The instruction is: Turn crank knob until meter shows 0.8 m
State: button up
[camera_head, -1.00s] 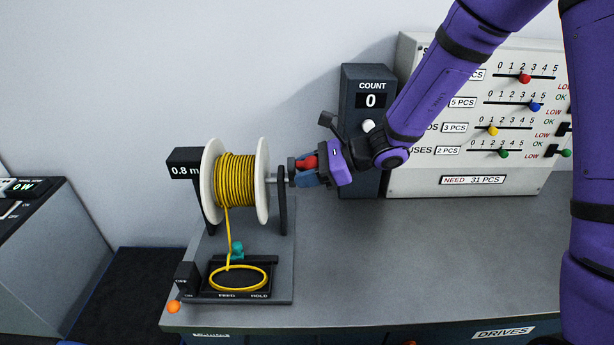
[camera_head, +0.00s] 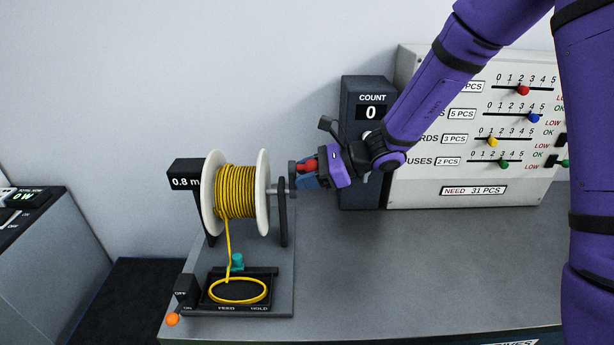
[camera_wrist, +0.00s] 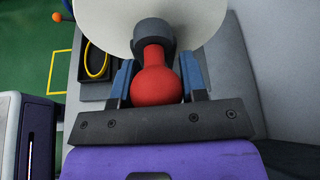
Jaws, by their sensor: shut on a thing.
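The red crank knob (camera_head: 306,165) sits at the right end of the spool's axle. My gripper (camera_head: 305,174) is shut on it; in the wrist view the red knob (camera_wrist: 155,82) lies between the two blue fingers (camera_wrist: 158,84). The meter (camera_head: 186,181) at the upper left of the spool reads 0.8 m. The spool (camera_head: 263,195) has white flanges and is wound with yellow cord (camera_head: 236,192). The cord runs down from it to a yellow loop (camera_head: 238,301) in the black tray below.
A dark OFF/ON block (camera_head: 187,290) and an orange ball (camera_head: 172,320) are at front left. A COUNT box (camera_head: 371,87) reading 0 and a slider panel (camera_head: 440,196) stand behind. The bench right of the spool is clear.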

jog(key=o, duration=1)
jog(key=shift+s+a+f, duration=0.1)
jog(key=shift+s+a, duration=0.2)
jog(key=shift+a, duration=0.05)
jog(key=w+v, duration=0.1)
jog(key=v, duration=1)
jog(key=s+d+r+n+t+h, duration=0.1)
jog(key=s+d+r+n+h, duration=0.3)
jog(key=s, duration=0.5)
jog(key=s+d+r+n+t+h, duration=0.1)
jog(key=s+d+r+n+h, duration=0.4)
jog(key=s+d+r+n, duration=0.1)
jog(key=s+d+r+n+t+h, duration=0.1)
jog(key=s+d+r+n+h, duration=0.3)
jog(key=s+d+n, duration=0.3)
jog(key=shift+s+d+r+t+h, duration=0.35)
jog(key=shift+s+d+r, duration=0.35)
jog(key=shift+s, duration=1.6)
jog(key=shift+a+r, duration=0.1)
jog(key=shift+a, duration=0.05)
